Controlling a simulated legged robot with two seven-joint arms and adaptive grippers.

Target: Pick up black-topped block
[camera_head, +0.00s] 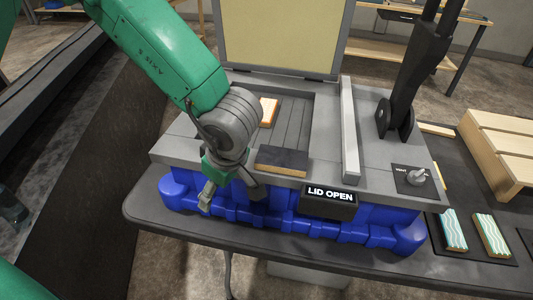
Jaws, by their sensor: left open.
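The black-topped block (283,160) lies flat on the front ledge of the grey and blue console (385,160). Its top is dark and its front edge shows brown. My left gripper (228,198) hangs in front of the console's front left edge, to the left of and below the block. Its fingers are spread and empty, apart from the block. My right gripper does not show; only a bit of green arm is at the lower left corner.
The console's lid (280,38) stands raised. A "LID OPEN" display (329,202) is on the front. An orange-edged block (268,112) lies in the recess. Two wavy-patterned blocks (453,230) and a wooden crate (500,150) are at the right.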

